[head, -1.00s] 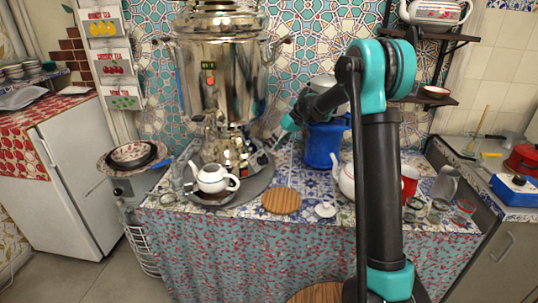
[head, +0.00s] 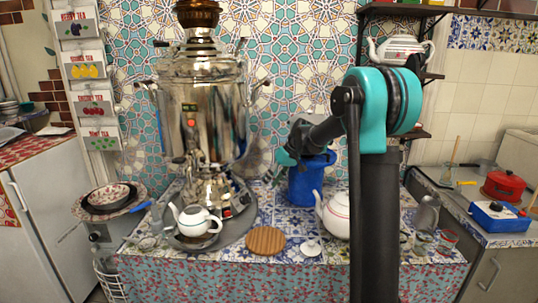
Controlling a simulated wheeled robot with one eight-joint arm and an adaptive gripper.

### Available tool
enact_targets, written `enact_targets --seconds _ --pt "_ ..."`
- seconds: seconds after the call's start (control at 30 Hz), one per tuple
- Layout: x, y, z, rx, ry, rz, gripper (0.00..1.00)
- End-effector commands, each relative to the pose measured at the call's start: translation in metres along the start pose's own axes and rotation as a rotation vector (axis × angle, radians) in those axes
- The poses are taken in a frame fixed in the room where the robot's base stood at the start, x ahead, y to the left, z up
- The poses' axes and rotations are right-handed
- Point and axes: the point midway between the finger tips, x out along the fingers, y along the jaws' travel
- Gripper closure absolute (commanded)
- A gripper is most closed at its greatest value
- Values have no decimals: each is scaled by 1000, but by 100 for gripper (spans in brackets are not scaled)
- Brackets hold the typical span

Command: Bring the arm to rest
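My arm rises at the right of the head view and bends over at a teal joint. Its far end reaches left, with my gripper (head: 285,159) in front of the upper left of the blue container (head: 312,184). The fingers are small and partly hidden, so I cannot tell whether they are open or shut. The silver samovar (head: 205,110) stands to the left of my gripper. A small white teapot (head: 198,219) sits on the dark tray (head: 236,226) below it. A larger white teapot (head: 336,216) stands partly behind my arm.
A round wooden board (head: 265,241) and a white lid (head: 310,248) lie on the tiled table. Glasses (head: 446,240) and a grey jug (head: 427,214) stand at its right end. A shelf with another teapot (head: 400,50) is behind my arm. A red pot (head: 503,186) is on the right counter.

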Motion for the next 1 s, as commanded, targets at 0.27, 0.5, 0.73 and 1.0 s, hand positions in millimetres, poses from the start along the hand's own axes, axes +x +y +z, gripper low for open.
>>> enact_targets --seconds 0.27,0.5,0.73,1.0 --pt "-24 2 126 162 20 178 66" --pt "-29 1 241 292 54 328 66" --pt "-21 -2 347 401 97 459 66" --pt "-12 -4 408 461 128 536 66"
